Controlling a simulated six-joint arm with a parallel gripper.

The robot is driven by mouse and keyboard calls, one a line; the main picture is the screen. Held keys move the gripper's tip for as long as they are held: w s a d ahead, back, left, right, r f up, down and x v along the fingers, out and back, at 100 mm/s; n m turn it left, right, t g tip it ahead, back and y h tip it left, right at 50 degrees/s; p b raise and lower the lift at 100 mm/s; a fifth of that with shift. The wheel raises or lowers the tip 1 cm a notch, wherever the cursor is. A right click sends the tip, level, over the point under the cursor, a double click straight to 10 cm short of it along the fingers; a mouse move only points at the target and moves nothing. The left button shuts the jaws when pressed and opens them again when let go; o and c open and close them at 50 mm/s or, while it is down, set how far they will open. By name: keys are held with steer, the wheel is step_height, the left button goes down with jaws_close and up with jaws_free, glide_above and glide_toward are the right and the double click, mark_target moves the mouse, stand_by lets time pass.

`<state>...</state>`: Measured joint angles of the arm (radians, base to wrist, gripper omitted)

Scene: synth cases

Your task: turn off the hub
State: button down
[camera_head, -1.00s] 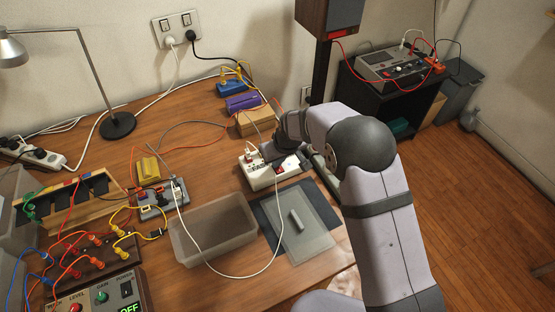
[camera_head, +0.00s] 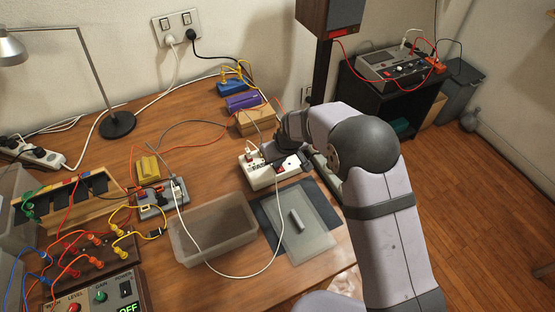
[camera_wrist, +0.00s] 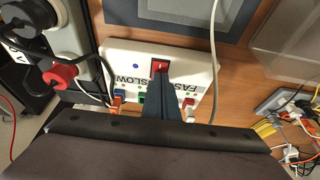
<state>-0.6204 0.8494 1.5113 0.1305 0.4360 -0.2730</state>
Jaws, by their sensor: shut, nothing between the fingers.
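The hub (camera_head: 258,178) is a white box on the table, left of my arm, with cables plugged into it. In the wrist view the hub (camera_wrist: 118,58) bears the words FAST and SLOW, coloured ports along its lower edge, a small blue dot and a red rocker switch (camera_wrist: 160,66). My gripper (camera_wrist: 158,84) is shut and empty, its dark fingertips just below the switch in the picture. I cannot tell whether they touch it, or which way the rocker is tilted. In the head view my gripper (camera_head: 272,156) is over the hub and partly hides it.
A white cable loops over bin and mat. A wooden block (camera_head: 250,122) lies behind the hub. Another cabled grey box (camera_head: 160,202) stands at left.

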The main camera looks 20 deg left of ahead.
steer(key=shift+s+d+f, duration=0.4)
steer(key=shift+s+d, duration=0.2)
step_height(320, 180, up, 5)
steer(key=p, duration=0.3)
steer(key=shift+r+p, duration=0.15)
steer(key=shift+p, duration=0.15)
steer(key=b+v, duration=0.3)
steer(key=v, duration=0.6)
steer(key=shift+r, duration=0.15)
steer(key=shift+d, duration=0.1)
